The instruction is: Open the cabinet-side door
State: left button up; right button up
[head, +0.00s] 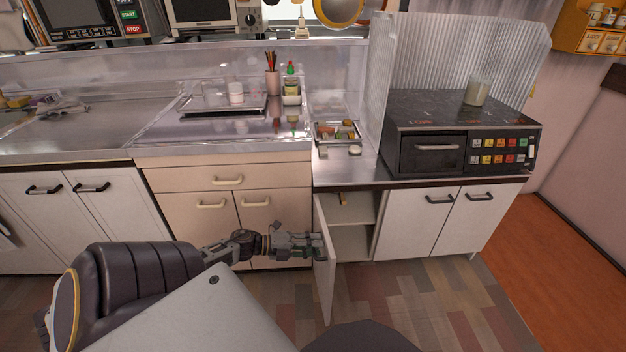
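The cabinet-side door (326,285) is a white panel below the counter. It stands swung out toward me, hinged at its left, and is seen nearly edge-on. The cabinet inside (350,225) shows to its right, with a shelf. My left gripper (320,246) is at the door's left, outer side, with its fingertips at or very near the panel. The handle of this door is not visible, and I cannot tell whether the fingers are closed on it. My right gripper is out of view.
Closed white doors with dark handles (432,222) are right of the opening. Beige drawers and doors (228,180) are left of it. A black oven (460,130) and a tray of small items (338,143) stand on the counter. Floor in front of the right cabinets is clear.

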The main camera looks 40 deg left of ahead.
pick_arm(q)
jog(key=v, duration=1.2)
dwell(0.3)
dwell(0.7)
